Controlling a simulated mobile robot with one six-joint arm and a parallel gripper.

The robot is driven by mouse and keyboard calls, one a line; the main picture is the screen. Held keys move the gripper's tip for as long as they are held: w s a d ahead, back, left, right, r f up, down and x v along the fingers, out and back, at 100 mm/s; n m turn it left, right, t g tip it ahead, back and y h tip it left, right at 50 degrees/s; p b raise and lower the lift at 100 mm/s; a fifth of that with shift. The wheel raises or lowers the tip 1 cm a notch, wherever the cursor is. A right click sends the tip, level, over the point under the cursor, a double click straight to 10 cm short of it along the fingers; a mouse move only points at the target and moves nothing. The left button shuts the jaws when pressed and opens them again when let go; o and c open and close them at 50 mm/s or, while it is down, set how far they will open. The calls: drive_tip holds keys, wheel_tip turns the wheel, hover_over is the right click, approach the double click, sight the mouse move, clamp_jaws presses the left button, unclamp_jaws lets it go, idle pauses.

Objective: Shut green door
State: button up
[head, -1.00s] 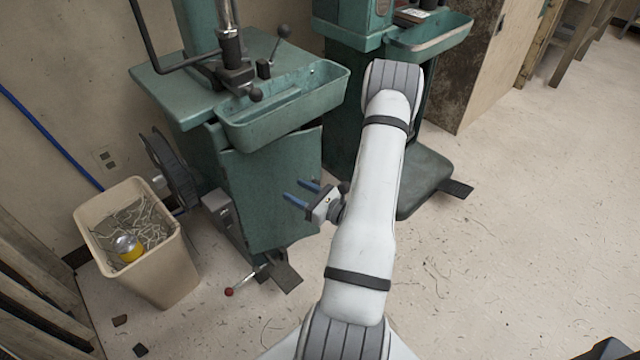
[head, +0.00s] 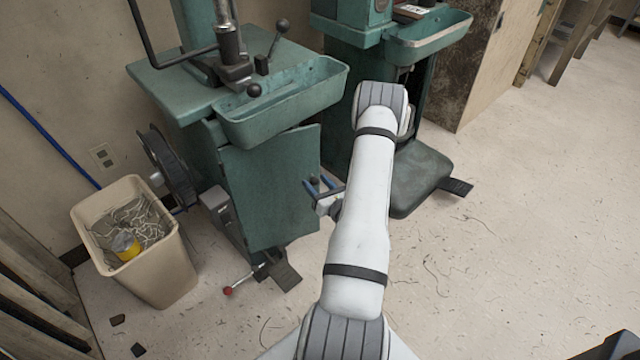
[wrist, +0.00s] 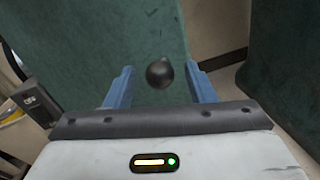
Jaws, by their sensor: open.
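The green door (head: 268,195) is the flat panel on the front of the left green machine, below its tray. It looks angled out from the machine body; how far it stands open is hard to tell. A dark ball knob (wrist: 160,74) shows in front of the green panel in the wrist view. My gripper (head: 318,184) is at the door's right edge, partly hidden by my arm. In the wrist view my gripper (wrist: 159,69) has its blue fingers apart, with the knob appearing between the tips. Contact is not visible.
A beige bin (head: 150,260) with scraps and a yellow can stands left of the machine. A foot pedal (head: 281,272) and a red-tipped lever (head: 228,291) lie below the door. A second green machine (head: 415,180) stands to the right. Floor at right is clear.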

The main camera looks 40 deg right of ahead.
drive_tip(key=shift+c, duration=0.2)
clamp_jaws()
idle(0.4)
